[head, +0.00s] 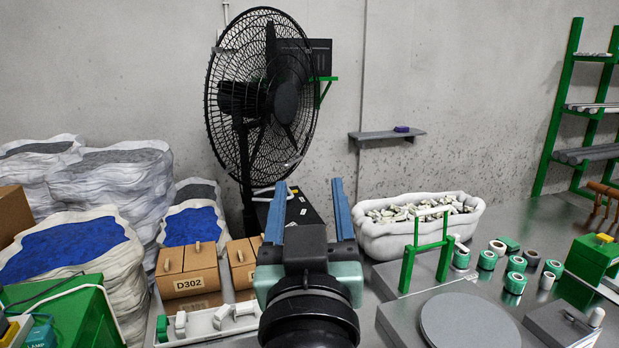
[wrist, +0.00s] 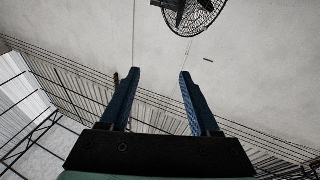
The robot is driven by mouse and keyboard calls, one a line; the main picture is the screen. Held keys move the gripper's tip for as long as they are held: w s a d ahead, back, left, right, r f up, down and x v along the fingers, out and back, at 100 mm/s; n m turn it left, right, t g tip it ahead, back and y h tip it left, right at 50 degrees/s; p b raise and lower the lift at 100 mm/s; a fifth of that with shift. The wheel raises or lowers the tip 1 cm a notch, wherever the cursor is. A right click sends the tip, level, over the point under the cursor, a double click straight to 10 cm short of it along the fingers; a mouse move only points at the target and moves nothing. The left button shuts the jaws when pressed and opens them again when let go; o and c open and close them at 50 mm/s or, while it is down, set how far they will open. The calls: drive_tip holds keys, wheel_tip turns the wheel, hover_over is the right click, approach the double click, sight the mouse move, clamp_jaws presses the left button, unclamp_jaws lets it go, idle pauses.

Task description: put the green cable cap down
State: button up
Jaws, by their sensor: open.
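My gripper (head: 308,190) is open in the middle of the head view, its two blue fingers raised and apart with nothing between them. In the wrist view my gripper (wrist: 159,74) also shows wide apart and empty, facing the wall and ceiling. Several small green and white round pieces stand on the grey table to the right, among them one at the front (head: 515,283) and one further left (head: 487,260). I cannot tell which of them, if any, is the green cable cap. No piece touches my gripper.
A black fan (head: 265,95) stands behind my gripper. A white tub of small pieces (head: 385,240), a green frame (head: 409,268) and a grey round disc (head: 470,322) are to the right. Wooden boxes (head: 188,285) and a white tray (head: 200,325) are to the left.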

drive_tip(key=s+r+t, duration=0.3)
drive_tip(key=s+r, duration=0.3)
drive_tip(key=r, duration=0.2)
drive_tip(key=s+r+t, duration=0.3)
drive_tip(key=s+r, duration=0.2)
drive_tip(key=r, duration=0.4)
drive_tip(key=shift+s+r+m+t, duration=0.2)
drive_tip(key=shift+s+m+t, duration=0.15)
drive_tip(key=shift+m+t, duration=0.05)
